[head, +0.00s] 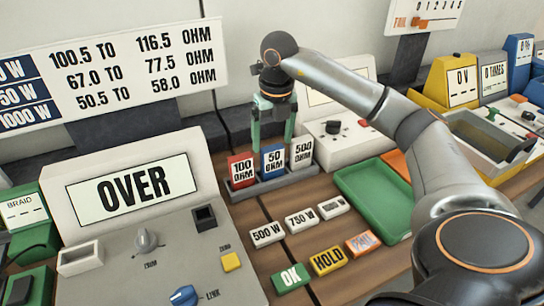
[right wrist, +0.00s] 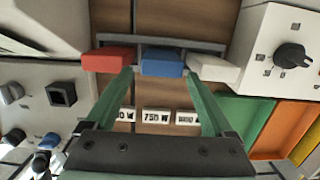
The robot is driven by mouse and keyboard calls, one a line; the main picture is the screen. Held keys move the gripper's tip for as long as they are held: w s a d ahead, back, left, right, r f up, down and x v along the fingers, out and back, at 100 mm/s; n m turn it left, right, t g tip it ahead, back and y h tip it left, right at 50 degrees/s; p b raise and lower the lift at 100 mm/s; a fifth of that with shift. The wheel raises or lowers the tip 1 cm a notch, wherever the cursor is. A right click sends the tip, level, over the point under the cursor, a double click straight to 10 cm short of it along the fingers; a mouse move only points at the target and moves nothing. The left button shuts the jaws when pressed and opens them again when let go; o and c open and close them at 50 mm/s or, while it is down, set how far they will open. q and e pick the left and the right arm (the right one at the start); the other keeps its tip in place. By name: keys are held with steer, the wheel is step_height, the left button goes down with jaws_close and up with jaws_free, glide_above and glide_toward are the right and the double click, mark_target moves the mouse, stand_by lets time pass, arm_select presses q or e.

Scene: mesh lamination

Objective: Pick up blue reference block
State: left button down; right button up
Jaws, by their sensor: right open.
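The blue reference block (head: 273,161), labelled 50 OHM, stands upright in a dark grey rack (head: 262,186) between the red 100 OHM block (head: 242,170) and the white 500 OHM block (head: 301,152). My right gripper (head: 273,145) points down over the rack with its green fingers apart and nothing held. In the right wrist view the blue block (right wrist: 162,62) lies between the lines of the two fingertips (right wrist: 160,74), with the red block at left and the white one at right. Whether the fingers touch any block cannot be told. My left gripper is not in view.
A console reading OVER (head: 133,193) stands left of the rack. A white box with a black knob (head: 333,128) is behind it at right. A green tray (head: 372,198) lies to the right. Wattage tiles (head: 302,221) and OK, HOLD and another tile lie in front.

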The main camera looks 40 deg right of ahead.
mark_target(272, 147)
steer(key=f, duration=0.5)
steer(key=shift+w+d, duration=0.25)
steer(key=shift+w, duration=0.1)
steer(key=shift+c, duration=0.4)
steer(key=shift+r, duration=0.1)
steer(key=c, duration=1.3)
steer(key=shift+r, duration=0.1)
